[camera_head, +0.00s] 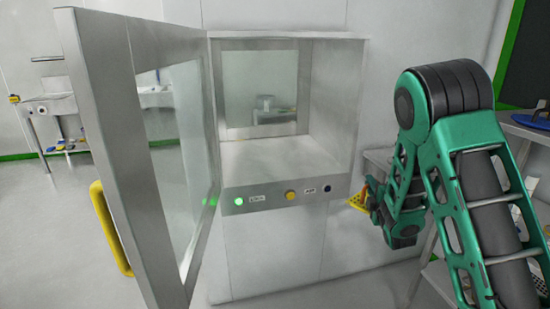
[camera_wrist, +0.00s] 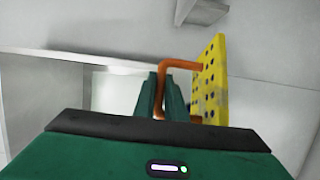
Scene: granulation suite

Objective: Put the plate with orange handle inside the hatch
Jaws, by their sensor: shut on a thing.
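The plate with orange handle (camera_wrist: 212,85) is yellow with dark holes. In the wrist view its orange handle (camera_wrist: 180,64) runs between the two green fingers of my gripper (camera_wrist: 167,95), which is shut on it. In the head view the yellow plate (camera_head: 359,199) shows partly, beside my gripper (camera_head: 371,195) and to the right of the hatch's lower front. The hatch (camera_head: 285,160) is a grey wall box with an empty floor and a window at its back. Its glazed door (camera_head: 140,150) stands open to the left. My arm hides part of the plate's surroundings.
The open door with its yellow handle (camera_head: 110,228) fills the left front. A panel under the opening has a green light (camera_head: 239,201) and a yellow button (camera_head: 291,195). A shelf with a blue item (camera_head: 532,122) stands at right. A sink (camera_head: 48,105) is far left.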

